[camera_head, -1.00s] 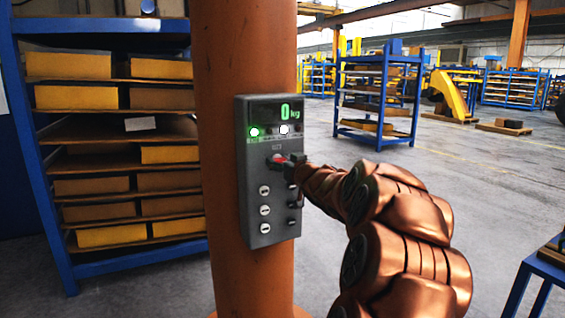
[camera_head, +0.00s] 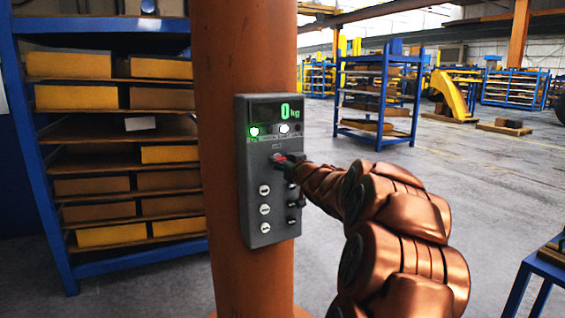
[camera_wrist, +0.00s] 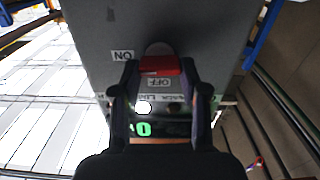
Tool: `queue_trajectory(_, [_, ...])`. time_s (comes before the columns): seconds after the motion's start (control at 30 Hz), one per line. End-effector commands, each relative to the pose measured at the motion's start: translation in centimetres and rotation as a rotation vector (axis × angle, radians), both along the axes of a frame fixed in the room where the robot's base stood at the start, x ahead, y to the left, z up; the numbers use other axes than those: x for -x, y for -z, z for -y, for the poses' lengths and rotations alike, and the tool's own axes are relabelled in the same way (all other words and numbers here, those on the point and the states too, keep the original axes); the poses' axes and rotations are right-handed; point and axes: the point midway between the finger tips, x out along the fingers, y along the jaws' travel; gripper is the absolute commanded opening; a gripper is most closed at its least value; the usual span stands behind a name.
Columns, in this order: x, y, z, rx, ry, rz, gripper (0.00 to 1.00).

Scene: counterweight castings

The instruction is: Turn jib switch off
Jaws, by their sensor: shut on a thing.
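The grey control box (camera_head: 258,215) is mounted on the orange column. Its red switch knob (camera_wrist: 160,65) shows in the wrist view between my fingertips, in front of a rounded grey base. An ON label (camera_wrist: 122,56) is left of the knob and an OFF label (camera_wrist: 158,83) is just below it, both upside down in that view. My gripper (camera_wrist: 160,70) is shut on the red knob. In the head view my gripper (camera_head: 285,161) reaches the box from the right and hides most of the knob.
The box's display (camera_head: 289,109) reads 0 kg, with a green lamp (camera_head: 254,131) and a white lamp (camera_head: 284,128) lit below it. Several round buttons sit lower on the box. The orange column (camera_head: 228,60) carries the box.

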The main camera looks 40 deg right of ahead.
Motion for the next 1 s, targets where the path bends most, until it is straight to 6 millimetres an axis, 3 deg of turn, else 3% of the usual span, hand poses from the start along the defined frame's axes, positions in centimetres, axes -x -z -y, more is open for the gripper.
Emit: queue_trajectory(1.0, [-0.04, 0.72, -0.22, 0.855, 0.002, -0.304, 0.09])
